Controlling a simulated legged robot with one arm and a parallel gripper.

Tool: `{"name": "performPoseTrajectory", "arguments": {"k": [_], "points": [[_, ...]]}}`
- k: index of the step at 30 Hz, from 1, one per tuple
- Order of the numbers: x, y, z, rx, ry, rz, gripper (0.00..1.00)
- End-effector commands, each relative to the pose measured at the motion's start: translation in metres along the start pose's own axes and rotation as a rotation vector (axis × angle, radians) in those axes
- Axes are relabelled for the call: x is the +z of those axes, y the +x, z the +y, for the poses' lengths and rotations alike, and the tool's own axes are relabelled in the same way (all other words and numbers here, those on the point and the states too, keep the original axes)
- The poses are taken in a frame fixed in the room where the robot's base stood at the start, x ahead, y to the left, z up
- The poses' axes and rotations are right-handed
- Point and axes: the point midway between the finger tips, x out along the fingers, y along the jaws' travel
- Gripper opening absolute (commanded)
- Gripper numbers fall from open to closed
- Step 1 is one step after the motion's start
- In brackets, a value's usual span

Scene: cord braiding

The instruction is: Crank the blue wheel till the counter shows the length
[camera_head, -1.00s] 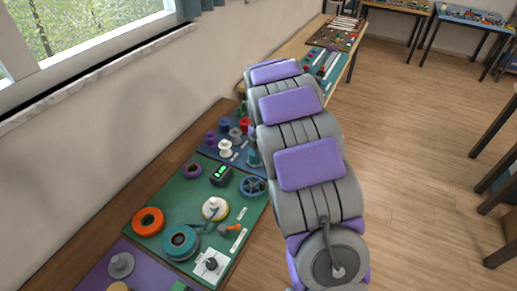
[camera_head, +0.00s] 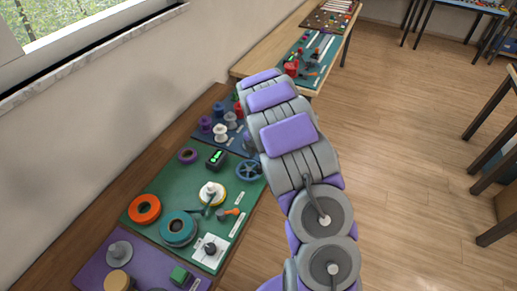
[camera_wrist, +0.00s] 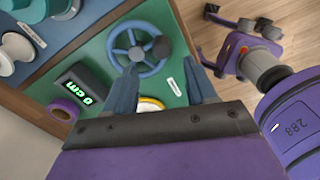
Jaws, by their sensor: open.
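The blue spoked wheel (camera_head: 249,170) lies on the green board (camera_head: 150,186). In the wrist view the blue wheel (camera_wrist: 139,49) shows nearly whole, just beyond my fingertips, with a dark round knob (camera_wrist: 161,46) on its right rim. My gripper (camera_wrist: 162,84) is open, its two blue-grey fingers apart and nothing between them. The black counter (camera_wrist: 84,92) left of the wheel has a green lit display that seems to read 0 cm. The counter (camera_head: 215,158) also shows in the head view. In the head view my arm hides my gripper.
An orange ring (camera_head: 145,209), a teal spool (camera_head: 178,228) and a white-and-yellow spool (camera_head: 212,193) sit on the same board. A blue mat (camera_head: 207,135) with several spools lies beyond it. Open wooden floor is to the right.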

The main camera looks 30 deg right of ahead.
Motion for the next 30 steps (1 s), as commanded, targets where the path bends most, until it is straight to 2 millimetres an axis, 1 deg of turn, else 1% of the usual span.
{"name": "performPoseTrajectory", "arguments": {"k": [1, 6, 12, 17, 25, 30], "points": [[0.000, 0.012, -0.002, -0.004, 0.000, 0.002, 0.56], [-0.001, 0.040, -0.002, -0.006, 0.001, 0.004, 0.56], [0.000, 0.060, -0.001, -0.003, 0.000, 0.001, 0.56], [-0.001, 0.066, -0.001, -0.003, 0.000, 0.001, 0.56], [0.000, 0.066, -0.001, -0.002, 0.000, 0.001, 0.55], [0.000, 0.066, -0.001, -0.003, 0.000, 0.002, 0.39]]}}
